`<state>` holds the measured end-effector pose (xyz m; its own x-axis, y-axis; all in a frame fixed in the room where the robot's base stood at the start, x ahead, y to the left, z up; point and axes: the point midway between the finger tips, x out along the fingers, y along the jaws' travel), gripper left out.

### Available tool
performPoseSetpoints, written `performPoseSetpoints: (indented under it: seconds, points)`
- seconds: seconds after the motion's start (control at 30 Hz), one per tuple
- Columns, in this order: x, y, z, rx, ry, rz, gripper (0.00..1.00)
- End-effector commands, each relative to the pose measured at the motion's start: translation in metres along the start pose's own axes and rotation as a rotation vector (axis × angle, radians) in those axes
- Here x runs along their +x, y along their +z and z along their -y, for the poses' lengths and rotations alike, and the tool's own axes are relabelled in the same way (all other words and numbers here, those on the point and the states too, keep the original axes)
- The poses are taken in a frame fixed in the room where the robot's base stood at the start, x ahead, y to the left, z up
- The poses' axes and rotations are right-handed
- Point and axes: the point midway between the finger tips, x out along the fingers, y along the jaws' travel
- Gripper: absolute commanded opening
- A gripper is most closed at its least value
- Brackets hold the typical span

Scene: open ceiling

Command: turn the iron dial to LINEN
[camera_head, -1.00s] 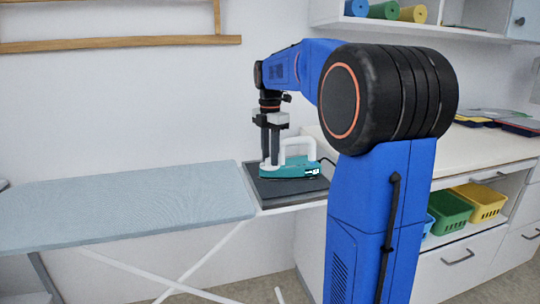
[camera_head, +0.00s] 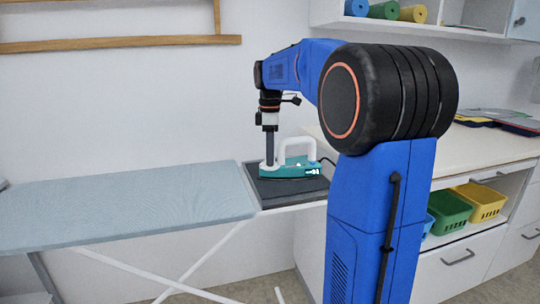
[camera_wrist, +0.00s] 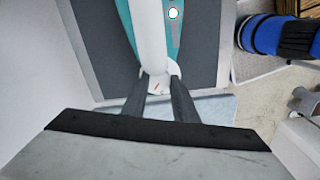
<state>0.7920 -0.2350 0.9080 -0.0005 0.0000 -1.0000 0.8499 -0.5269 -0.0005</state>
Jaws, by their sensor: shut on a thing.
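The teal iron (camera_head: 290,172) with a white handle rests on the dark rest pad (camera_head: 285,194) at the right end of the ironing board. Its small screen is lit but too small to read. My gripper (camera_head: 269,160) points straight down at the iron's left end. In the wrist view, the fingers of my gripper (camera_wrist: 159,84) are shut on the white dial (camera_wrist: 159,88), one on each side. A small red mark shows on the dial. The teal body (camera_wrist: 176,38) shows beyond it. I cannot read any fabric label, so the setting is unclear.
The pale blue ironing board (camera_head: 120,210) lies bare to the left. A counter (camera_head: 475,150) with folded cloths stands at the right, with a green basket (camera_head: 448,212) and a yellow basket (camera_head: 482,201) below. The iron's cord (camera_head: 328,161) runs behind it.

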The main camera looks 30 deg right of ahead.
Motion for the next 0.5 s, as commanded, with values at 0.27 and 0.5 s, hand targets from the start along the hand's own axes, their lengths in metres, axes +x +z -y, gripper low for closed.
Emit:
performPoseSetpoints:
  seconds: [0.27,0.5]
  points:
    - [-0.0004,-0.0001,-0.0003,0.178,0.001,0.0,0.04]
    - [-0.0005,-0.0001,-0.0003,0.262,0.001,-0.001,0.04]
